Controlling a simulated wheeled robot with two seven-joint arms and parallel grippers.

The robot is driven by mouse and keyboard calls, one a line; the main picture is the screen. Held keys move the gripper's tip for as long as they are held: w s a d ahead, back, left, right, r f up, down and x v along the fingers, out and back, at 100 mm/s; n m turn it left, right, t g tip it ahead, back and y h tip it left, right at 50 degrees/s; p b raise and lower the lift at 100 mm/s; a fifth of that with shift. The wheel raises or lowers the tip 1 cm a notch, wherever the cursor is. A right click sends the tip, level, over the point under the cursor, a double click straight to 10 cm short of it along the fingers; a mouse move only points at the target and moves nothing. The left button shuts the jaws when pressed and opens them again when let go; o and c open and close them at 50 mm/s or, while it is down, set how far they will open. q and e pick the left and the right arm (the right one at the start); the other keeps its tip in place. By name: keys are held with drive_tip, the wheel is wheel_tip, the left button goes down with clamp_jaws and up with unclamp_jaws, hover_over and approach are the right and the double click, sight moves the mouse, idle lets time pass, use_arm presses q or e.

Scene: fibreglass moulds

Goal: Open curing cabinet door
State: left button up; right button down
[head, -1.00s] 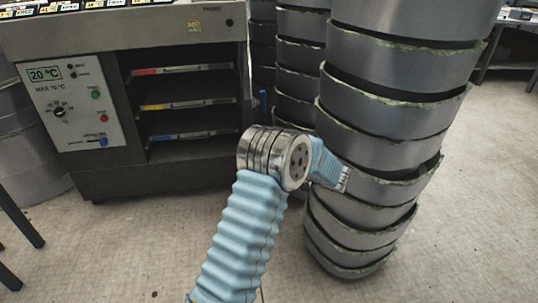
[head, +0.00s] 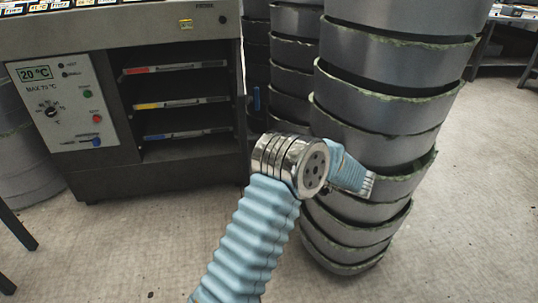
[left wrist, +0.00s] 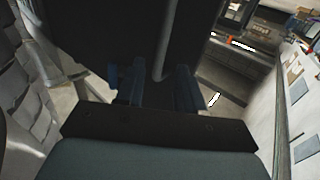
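The grey curing cabinet (head: 196,186) stands at the left in the head view. Its front shows an open bay with red, yellow and blue fronted shelves; I cannot make out a door leaf across it. A small blue upright piece (head: 257,98), perhaps a handle, shows just right of the bay. In the left wrist view my left gripper (left wrist: 158,72) has its two dark fingers apart. A thin grey bent bar (left wrist: 166,45) appears between them in the picture, in front of a dark panel (left wrist: 110,40); contact cannot be told. My right gripper is not in view.
A control panel (head: 65,102) reading 20 °C is on the cabinet's left. Tall stacks of grey moulds (head: 375,95) with rough greenish rims stand right of the cabinet, close behind my blue-sleeved arm. The floor (head: 450,220) is clear at the right.

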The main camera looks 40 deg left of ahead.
use_arm(q)
drive_tip(key=d, duration=0.4)
drive_tip(key=w+d, duration=0.1)
drive_tip(key=shift+d, duration=0.4)
drive_tip(key=shift+c, duration=0.3)
